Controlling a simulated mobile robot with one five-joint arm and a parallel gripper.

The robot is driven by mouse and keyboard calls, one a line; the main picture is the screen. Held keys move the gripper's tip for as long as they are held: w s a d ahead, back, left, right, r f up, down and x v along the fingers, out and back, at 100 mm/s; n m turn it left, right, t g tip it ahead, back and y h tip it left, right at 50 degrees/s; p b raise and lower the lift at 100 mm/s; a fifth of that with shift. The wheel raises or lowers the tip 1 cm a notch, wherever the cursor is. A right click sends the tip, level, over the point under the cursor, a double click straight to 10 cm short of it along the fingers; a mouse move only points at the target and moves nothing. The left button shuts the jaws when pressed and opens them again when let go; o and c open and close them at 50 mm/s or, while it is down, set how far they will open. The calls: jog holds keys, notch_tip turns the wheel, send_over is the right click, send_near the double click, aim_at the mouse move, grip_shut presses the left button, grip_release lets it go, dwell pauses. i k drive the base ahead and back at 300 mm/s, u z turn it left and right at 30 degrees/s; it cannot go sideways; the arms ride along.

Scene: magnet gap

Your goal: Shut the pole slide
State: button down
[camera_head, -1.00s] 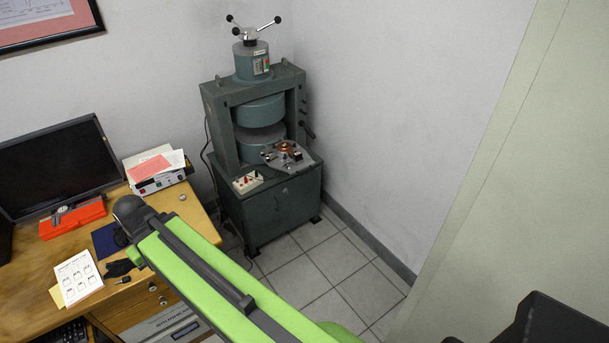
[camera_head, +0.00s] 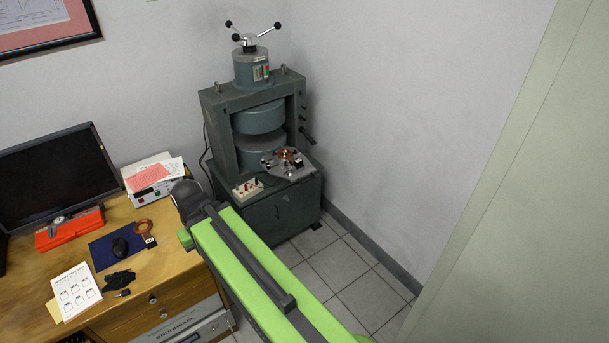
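The grey-green magnet (camera_head: 213,130) stands on a dark cabinet in the corner. Its frame holds an upper round pole (camera_head: 259,118) and a lower round pole (camera_head: 262,149), with a gap between them. A grey plate (camera_head: 300,172) juts out at the front right of the lower pole and carries a copper-coloured coil (camera_head: 289,154) and small knobs. I cannot tell which part is the pole slide. My green arm reaches in from the bottom to a dark rounded joint in front of the cabinet's left side. My gripper does not show.
A switch box (camera_head: 248,189) sits on the cabinet's front. Tiled floor (camera_head: 345,262) is clear at right.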

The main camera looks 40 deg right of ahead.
aim_at(294, 174)
jog(key=z, duration=0.1)
jog(key=i, duration=1)
jog(key=u, duration=0.1)
